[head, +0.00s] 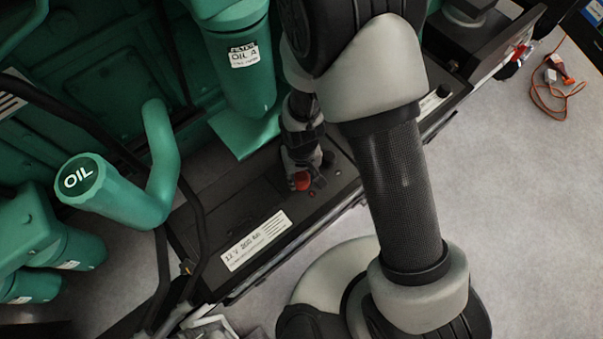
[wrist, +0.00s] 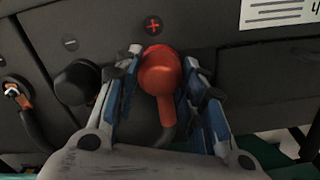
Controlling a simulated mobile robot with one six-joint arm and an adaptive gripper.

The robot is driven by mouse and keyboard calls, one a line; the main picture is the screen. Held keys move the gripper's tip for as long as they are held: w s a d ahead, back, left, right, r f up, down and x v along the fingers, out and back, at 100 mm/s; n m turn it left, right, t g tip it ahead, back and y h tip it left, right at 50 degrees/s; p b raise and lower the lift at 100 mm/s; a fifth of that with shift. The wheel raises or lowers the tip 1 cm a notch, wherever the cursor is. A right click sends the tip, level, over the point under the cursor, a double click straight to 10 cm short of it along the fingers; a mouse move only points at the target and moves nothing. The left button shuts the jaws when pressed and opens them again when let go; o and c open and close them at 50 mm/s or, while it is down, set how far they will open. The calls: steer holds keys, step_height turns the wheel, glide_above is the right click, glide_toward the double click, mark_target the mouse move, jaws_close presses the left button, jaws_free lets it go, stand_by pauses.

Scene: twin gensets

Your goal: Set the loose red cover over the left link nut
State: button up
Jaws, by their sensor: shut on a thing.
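The red cover (wrist: 160,72) is a rounded cap with a sleeve pointing down in the wrist view. It sits between the blue-padded fingers of my gripper (wrist: 160,66), which is shut on it. The cover is just below a red plus mark on the dark battery; whether it rests on a terminal or is held above it is hidden. In the head view, the red cover (head: 302,181) shows at the tips of my gripper (head: 304,172). A bare copper-coloured fitting (wrist: 13,91) on a cable shows at the wrist view's left edge; I cannot tell if it is the link nut.
A black cap (wrist: 76,82) sits below the minus mark, close beside the left finger. The battery label (head: 254,240) is on the near side. A green oil filter (head: 238,70) and green oil filler pipe (head: 110,192) stand close by.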

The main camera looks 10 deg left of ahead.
steer(key=o, duration=1)
steer(key=shift+c, duration=0.2)
steer(key=shift+o, duration=0.5)
steer(key=shift+o, duration=1.1)
steer(key=shift+r+p, duration=2.6)
steer(key=shift+r, duration=0.9)
steer(key=shift+r, duration=0.1)
